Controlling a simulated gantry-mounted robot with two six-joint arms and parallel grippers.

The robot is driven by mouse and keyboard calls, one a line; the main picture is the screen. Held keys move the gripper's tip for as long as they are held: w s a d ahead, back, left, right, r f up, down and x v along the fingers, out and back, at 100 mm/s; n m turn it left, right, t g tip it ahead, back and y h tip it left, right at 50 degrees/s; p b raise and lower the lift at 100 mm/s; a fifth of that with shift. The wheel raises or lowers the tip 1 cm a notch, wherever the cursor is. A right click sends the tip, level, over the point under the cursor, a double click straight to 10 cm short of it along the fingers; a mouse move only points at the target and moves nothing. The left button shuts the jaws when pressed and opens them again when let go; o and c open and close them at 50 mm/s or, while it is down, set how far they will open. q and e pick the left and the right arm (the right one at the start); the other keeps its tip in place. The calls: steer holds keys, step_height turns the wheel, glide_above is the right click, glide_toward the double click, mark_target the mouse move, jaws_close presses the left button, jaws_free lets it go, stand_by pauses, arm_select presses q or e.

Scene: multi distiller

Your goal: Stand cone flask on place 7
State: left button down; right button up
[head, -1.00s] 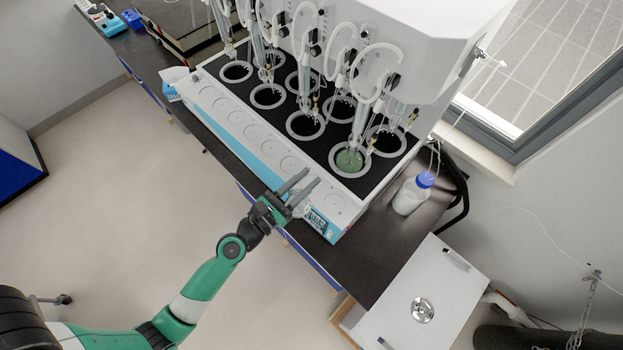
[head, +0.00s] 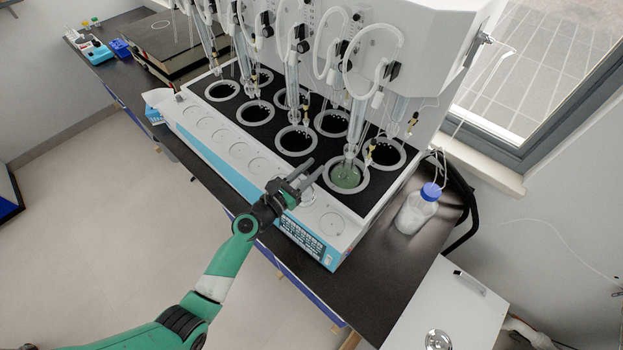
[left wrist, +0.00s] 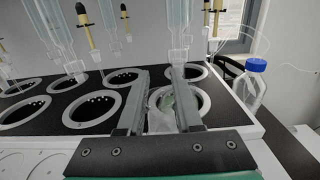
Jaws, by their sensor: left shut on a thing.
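My left gripper (head: 314,169) is over the front right part of the white distiller (head: 440,30), fingers pointing at the wells. In the left wrist view its fingers (left wrist: 159,75) are shut on a clear glass vessel, the cone flask (left wrist: 160,122). The flask is see-through and partly hidden by the fingers, so its base is hard to make out. Round marked places run along the distiller's white front ledge (head: 205,133). One bare place (head: 331,224) shows just right of the gripper. I cannot read place numbers. My right gripper is not in view.
Ringed wells line the black top behind the ledge; one holds green liquid (head: 346,175). Glass tubes and hoses hang above them. A blue-capped bottle (head: 416,209) stands on the bench to the right. A control panel (head: 301,240) is on the front face.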

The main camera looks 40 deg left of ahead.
arm_select(q)
steer(key=shift+w+a+f+b, duration=0.1)
steer(key=shift+f+b, duration=0.65)
steer(key=shift+f, duration=0.25)
steer(key=shift+w+a+f+b, duration=0.1)
steer(key=shift+f+b, duration=0.6)
steer(key=shift+f, duration=0.3)
steer(key=c, duration=0.6)
jaws_free()
steer(key=shift+s+r+p, duration=0.25)
steer(key=shift+p, duration=0.1)
steer(key=s, duration=0.7)
steer(key=s+p, duration=0.1)
steer(key=s, duration=0.3)
steer(key=shift+s+d, duration=0.25)
steer(key=shift+s, duration=0.05)
